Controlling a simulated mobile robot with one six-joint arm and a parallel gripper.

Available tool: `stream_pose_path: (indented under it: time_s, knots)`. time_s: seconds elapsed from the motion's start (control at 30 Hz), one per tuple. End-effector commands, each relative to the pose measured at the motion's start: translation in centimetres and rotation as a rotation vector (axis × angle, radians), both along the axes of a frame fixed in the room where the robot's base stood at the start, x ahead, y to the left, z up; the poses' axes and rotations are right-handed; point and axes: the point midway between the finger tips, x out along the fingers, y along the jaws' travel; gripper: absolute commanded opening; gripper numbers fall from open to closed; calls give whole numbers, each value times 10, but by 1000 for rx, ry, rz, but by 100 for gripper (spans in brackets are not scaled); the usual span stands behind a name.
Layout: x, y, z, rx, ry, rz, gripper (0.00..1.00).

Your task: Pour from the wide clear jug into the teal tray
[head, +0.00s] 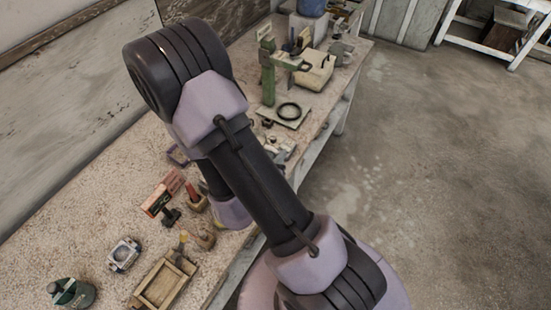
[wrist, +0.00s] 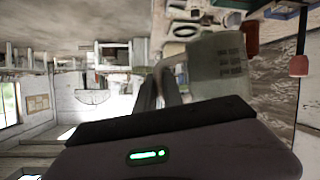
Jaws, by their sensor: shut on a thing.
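The wide clear jug (wrist: 218,65) shows in the wrist view, right of centre, as a greyish see-through vessel with dark marks on its side. My gripper (wrist: 161,84) is shut on it at its left side, apparently at the handle. The wrist picture looks turned over, so I cannot tell the jug's tilt or whether it holds anything. In the head view my arm hides the gripper and the jug.
A green stand (head: 268,72) and a black ring (head: 289,111) are farther back. Bare floor (head: 430,180) lies right.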

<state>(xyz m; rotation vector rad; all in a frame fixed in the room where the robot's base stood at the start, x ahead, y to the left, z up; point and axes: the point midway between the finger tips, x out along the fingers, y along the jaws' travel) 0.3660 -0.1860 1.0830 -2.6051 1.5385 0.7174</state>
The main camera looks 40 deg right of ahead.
Motion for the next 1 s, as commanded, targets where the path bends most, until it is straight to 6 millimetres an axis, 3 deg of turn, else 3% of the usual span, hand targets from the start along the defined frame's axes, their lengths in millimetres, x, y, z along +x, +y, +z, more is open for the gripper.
stream_pose_path:
  time_s: [0.63,1.0]
  knots:
    - [-1,0,-9,-71,204,3,0]
    - [4,2,-40,-124,353,1,0]
